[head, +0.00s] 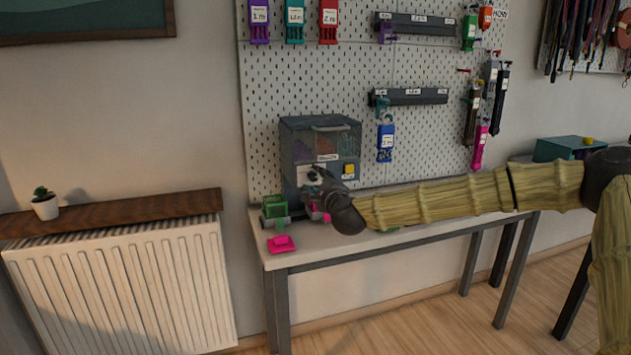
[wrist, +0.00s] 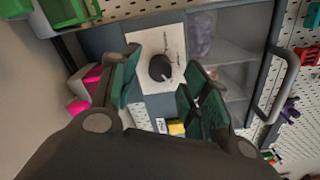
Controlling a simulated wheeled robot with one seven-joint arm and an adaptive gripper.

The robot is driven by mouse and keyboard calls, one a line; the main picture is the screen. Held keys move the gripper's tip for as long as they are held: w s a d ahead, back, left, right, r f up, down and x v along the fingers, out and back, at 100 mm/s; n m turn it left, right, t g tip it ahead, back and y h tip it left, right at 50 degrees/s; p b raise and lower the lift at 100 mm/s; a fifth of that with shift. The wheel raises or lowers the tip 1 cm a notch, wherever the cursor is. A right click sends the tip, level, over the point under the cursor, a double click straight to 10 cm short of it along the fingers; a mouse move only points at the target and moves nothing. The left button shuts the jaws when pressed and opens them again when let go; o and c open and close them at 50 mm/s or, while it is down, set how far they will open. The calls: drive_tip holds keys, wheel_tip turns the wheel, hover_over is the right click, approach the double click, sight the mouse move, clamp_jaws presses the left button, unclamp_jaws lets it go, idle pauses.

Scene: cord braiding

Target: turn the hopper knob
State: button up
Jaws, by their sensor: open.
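The hopper (head: 299,152) is a dark grey box with a clear front, standing on the table against the pegboard. Its knob (wrist: 160,68) is a round black dial with a pale pointer line, on a white plate (wrist: 150,45) on the hopper's front in the wrist view. My gripper (wrist: 158,84) is open and points at the hopper front. The knob shows between its two green-padded fingers, and I see no contact. In the head view my gripper (head: 318,190) is in front of the hopper and partly hides the plate.
A yellow button (head: 349,169) sits right of the plate on the hopper. A green bin (head: 274,207) and a pink piece (head: 281,243) are on the table's left end. A handle (wrist: 285,85) crosses the hopper's clear front.

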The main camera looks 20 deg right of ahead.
drive_tip(key=s, duration=1)
drive_tip(key=shift+s+d, duration=0.2)
drive_tip(key=shift+s, duration=0.05)
